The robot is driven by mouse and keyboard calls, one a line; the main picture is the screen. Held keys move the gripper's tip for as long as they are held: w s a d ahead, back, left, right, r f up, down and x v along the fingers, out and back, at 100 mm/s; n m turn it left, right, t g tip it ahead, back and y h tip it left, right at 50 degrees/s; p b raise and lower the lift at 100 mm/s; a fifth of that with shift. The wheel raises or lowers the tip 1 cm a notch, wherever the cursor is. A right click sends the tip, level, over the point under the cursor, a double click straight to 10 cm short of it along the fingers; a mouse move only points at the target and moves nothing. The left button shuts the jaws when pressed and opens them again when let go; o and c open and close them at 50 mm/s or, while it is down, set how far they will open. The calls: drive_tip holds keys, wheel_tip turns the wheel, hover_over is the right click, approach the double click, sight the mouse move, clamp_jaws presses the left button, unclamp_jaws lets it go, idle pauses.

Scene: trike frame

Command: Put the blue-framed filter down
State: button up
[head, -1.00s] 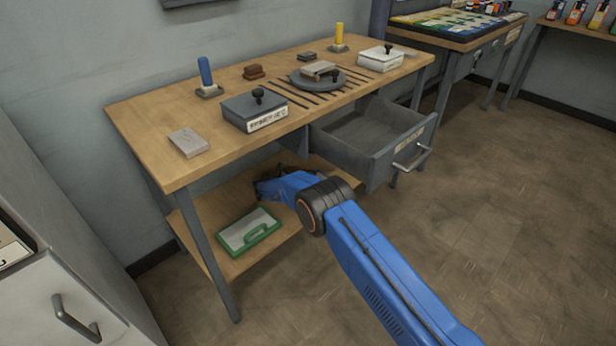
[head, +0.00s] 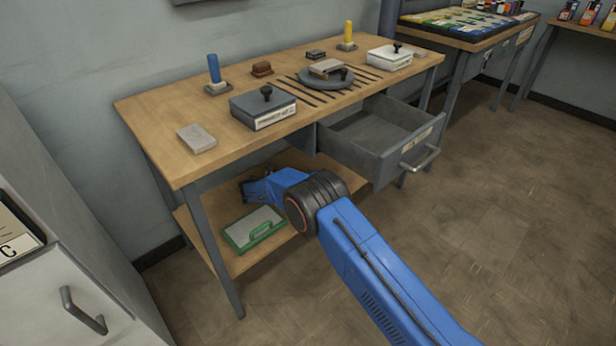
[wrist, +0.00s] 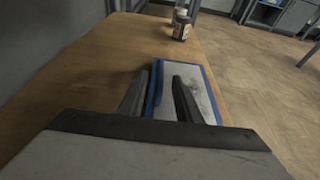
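The blue-framed filter (wrist: 201,82) lies on the wooden lower shelf (wrist: 80,100) in the wrist view, pale panel up, blue edge showing. My gripper (wrist: 160,75) reaches over it. Its two grey fingers are apart, with a blue upright part of the filter, likely its handle, between them. I see a gap beside the right finger, so it looks open. In the head view my gripper (head: 252,190) is under the bench top, over the shelf; the blue-framed filter is hidden there behind my arm.
A green-framed filter (head: 254,230) lies at the shelf's front left. An open drawer (head: 385,140) juts out right of my arm. The bench top (head: 150,115) is above my gripper.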

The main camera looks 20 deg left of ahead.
drive_tip(key=shift+v, duration=1.4)
